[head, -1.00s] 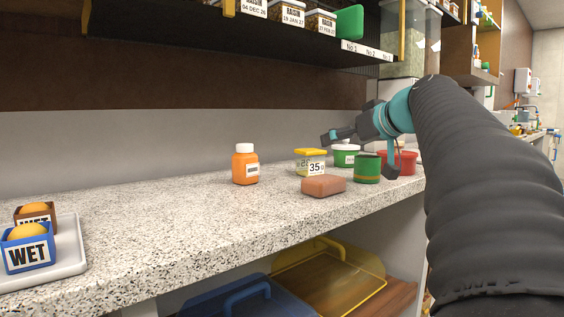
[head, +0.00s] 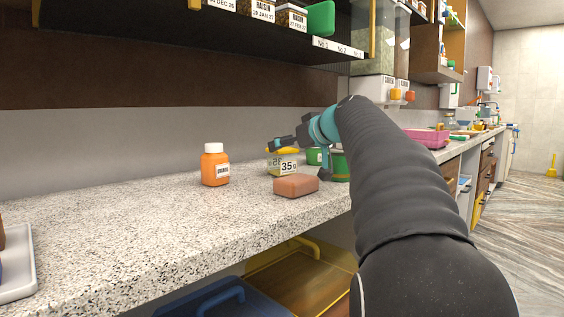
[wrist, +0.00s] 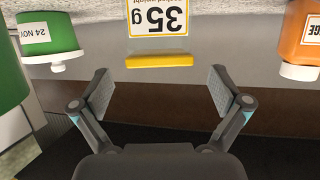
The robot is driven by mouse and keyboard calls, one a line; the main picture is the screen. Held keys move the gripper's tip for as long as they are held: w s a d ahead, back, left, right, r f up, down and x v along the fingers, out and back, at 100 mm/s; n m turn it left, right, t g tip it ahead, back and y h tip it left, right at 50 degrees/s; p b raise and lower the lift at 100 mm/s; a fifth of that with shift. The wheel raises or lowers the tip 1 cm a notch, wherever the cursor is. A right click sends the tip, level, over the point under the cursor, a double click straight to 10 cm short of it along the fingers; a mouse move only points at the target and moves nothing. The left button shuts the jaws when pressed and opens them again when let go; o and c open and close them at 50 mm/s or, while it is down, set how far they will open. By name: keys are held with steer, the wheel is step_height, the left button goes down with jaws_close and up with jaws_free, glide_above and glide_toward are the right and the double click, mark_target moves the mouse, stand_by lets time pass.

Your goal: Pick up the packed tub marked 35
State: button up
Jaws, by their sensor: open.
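The tub marked 35 g (head: 289,167) is clear with a yellow lid and a white label, and it stands upright on the counter. In the wrist view, which is upside down, its yellow lid (wrist: 157,62) and label show ahead of my gripper, midway between the fingers. My gripper (wrist: 161,88) is open and empty, its fingers short of the lid. In the head view my gripper (head: 301,158) is just above and right of the tub, one finger overlapping the lid's edge in the picture. I cannot tell the exact gap.
An orange bottle (head: 215,167) with a white cap stands left of the tub. A reddish-brown block (head: 296,186) lies in front of it. A dark shelf (head: 200,42) hangs above.

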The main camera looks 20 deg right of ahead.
mark_target(283, 149)
steer(key=x, duration=0.4)
steer(key=shift+w+f, duration=0.1)
steer(key=c, duration=1.1)
